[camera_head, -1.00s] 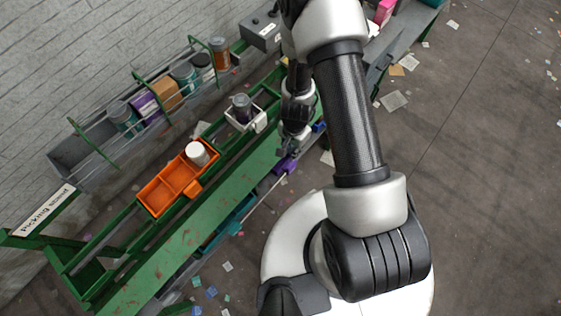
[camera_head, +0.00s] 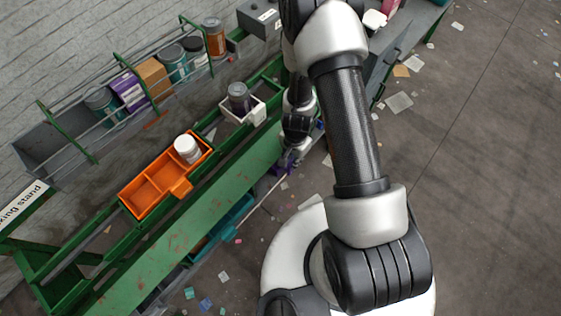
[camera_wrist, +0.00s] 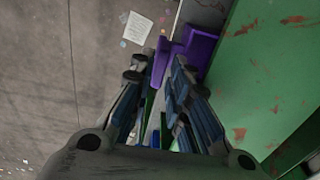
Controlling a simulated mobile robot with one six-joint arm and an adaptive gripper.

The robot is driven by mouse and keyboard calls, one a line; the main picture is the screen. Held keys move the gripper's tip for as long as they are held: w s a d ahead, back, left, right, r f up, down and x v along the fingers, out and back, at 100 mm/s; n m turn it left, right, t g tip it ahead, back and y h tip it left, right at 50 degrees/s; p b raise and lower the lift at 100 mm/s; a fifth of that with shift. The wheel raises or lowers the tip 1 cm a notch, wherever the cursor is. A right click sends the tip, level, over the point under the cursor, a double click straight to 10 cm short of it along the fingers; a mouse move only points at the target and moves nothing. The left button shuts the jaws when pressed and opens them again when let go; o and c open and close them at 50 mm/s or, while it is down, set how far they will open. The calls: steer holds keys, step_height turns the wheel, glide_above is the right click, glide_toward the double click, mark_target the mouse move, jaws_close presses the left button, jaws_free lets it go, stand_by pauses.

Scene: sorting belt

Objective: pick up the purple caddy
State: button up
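The purple caddy (camera_wrist: 196,50) shows in the wrist view just beyond my fingertips, beside the green belt frame. A narrow purple part of it (camera_wrist: 159,62) lies between the fingers. My gripper (camera_wrist: 160,64) is open, with a finger on each side of that narrow part; I cannot tell whether either touches it. In the head view a small part of the purple caddy (camera_head: 284,163) shows low beside the green frame, below my gripper (camera_head: 291,150). The arm and the frame hide most of it.
An orange divided caddy (camera_head: 142,204) holding a white jar (camera_head: 187,149) and a white caddy (camera_head: 257,113) with a dark jar (camera_head: 239,97) sit on the green stand. A grey rack (camera_head: 50,150) holds jars and boxes behind. Paper scraps litter the floor.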

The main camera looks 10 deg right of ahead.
step_height(320, 180, down, 4)
steer(key=b, duration=0.3)
steer(key=shift+w+d, duration=0.15)
steer(key=shift+r, duration=0.1)
steer(key=shift+c, duration=0.4)
jaws_close()
